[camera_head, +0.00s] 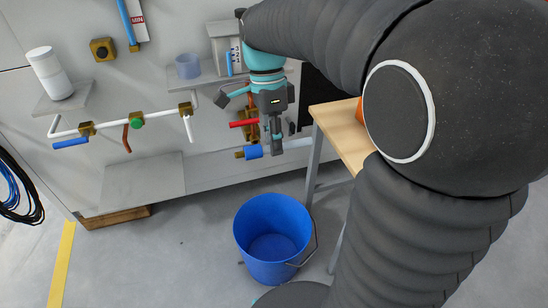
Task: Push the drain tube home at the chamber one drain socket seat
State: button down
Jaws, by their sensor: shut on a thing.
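My gripper (276,149) reaches down in front of the wall, right of the white pipe. Its fingers are shut on a pale horizontal tube, which I take as the drain tube (298,143). The tube shows to the right of the fingers. A blue collar (254,152) lies in line with it on the left, with a small brass fitting (239,155) at its left end, likely the drain socket seat. The fingers hide the tube's middle, so I cannot tell how deep it sits in the collar.
A red lever (244,123) is close to my gripper's left side. A white pipe (155,116) with brass valves runs along the wall. A blue bucket (242,232) stands on the floor below. A wooden-topped table (343,133) is to the right.

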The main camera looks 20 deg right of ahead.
jog(key=w+d+f+m+t+y, duration=0.1)
jog(key=f+m+y, duration=0.3)
jog(key=f+m, duration=0.4)
jog(key=w+f+m+t+y, duration=0.1)
jog(key=w+f+m+y, duration=0.2)
jog(key=f+m, duration=0.6)
jog(key=shift+w+d+m+y+b, duration=0.3)
jog(key=shift+d+m+y+b, duration=0.1)
jog(key=shift+m+y, duration=0.1)
jog(key=shift+r+p, duration=0.25)
jog(key=shift+p, duration=0.6)
jog(key=shift+w+a+f+p, duration=0.1)
jog(key=shift+w+p, duration=0.6)
jog(key=shift+w, duration=0.75)
jog(key=shift+w+f+p, duration=0.1)
jog(key=shift+w+p, duration=0.6)
jog(key=shift+w, duration=0.75)
jog(key=shift+p, duration=0.5)
jog(key=shift+w, duration=1.65)
